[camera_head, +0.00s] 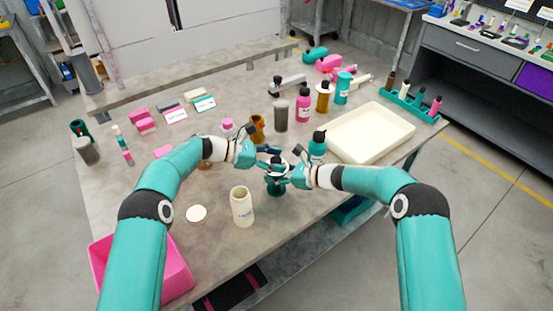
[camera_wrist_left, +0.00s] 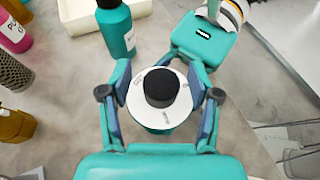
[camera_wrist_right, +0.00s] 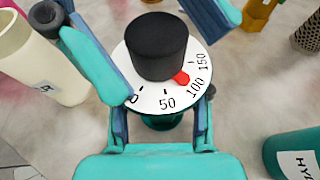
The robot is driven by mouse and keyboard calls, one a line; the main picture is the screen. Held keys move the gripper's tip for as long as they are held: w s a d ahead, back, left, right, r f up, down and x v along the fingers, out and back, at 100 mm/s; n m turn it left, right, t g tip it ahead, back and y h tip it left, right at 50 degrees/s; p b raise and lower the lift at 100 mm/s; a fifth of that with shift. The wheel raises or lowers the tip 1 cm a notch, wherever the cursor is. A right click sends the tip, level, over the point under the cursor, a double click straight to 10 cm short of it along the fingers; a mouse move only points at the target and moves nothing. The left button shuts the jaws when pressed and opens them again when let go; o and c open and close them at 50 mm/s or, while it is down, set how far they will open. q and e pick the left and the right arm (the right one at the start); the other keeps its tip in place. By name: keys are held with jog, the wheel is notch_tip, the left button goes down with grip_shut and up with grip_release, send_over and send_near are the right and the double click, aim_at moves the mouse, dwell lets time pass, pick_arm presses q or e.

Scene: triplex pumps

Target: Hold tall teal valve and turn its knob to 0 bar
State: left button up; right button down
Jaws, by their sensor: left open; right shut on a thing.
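The tall teal valve (camera_head: 276,189) stands upright near the table's front edge, with a white dial (camera_wrist_right: 165,98) and black knob (camera_wrist_right: 157,45) on top. The knob's red pointer (camera_wrist_right: 181,77) is close to the 100 mark. My right gripper (camera_wrist_right: 160,125) is shut on the valve's body just below the dial. The body is mostly hidden under the dial in both wrist views. My left gripper (camera_wrist_left: 163,95) is open above the dial. Its fingers stand on either side of the knob (camera_wrist_left: 161,87), with gaps between.
A teal bottle (camera_head: 317,147) stands close behind the valve. A cream tray (camera_head: 340,152) lies at the right, a pink bin (camera_head: 175,280) at the front left. Several bottles stand behind.

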pick_arm(q)
jog(key=v, duration=1.2)
jog(key=shift+w, duration=0.15)
jog(key=d+f+n+t, duration=0.1)
jog(key=d, duration=0.2)
jog(key=w+d+f+n+t+y, duration=0.1)
jog(key=d+f, duration=0.1)
jog(key=d, duration=0.2)
jog(key=d+f+n+t, duration=0.1)
jog(key=d+f, duration=0.1)
jog(key=d, duration=0.2)
jog(key=shift+w+n+t+y, duration=0.3)
jog(key=shift+w+n+t, duration=0.1)
dwell(0.3)
